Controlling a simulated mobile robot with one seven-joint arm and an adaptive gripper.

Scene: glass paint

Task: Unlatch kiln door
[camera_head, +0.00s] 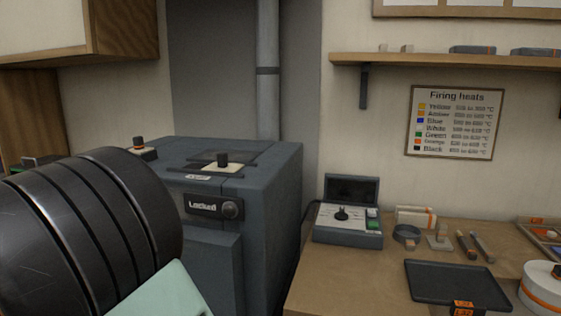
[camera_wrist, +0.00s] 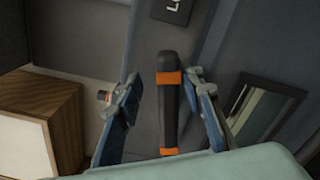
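The kiln (camera_head: 270,190) is a dark blue-grey box left of the workbench. In the wrist view, a black bar handle with orange bands (camera_wrist: 169,115) stands out in front of the grey kiln front, below a partly visible sign (camera_wrist: 174,8). My gripper (camera_wrist: 163,82) is open, with one finger on each side of the handle and visible gaps to both. How far the fingers reach along its depth is unclear. My arm hides the handle in the head view.
A control box with a dial (camera_head: 345,225) sits on the wooden workbench (camera_head: 310,280) to the right, beside a dark tray (camera_head: 455,283) and small tools. A wooden cabinet (camera_head: 125,30) hangs at upper left. A grey pipe (camera_head: 267,70) rises behind the kiln.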

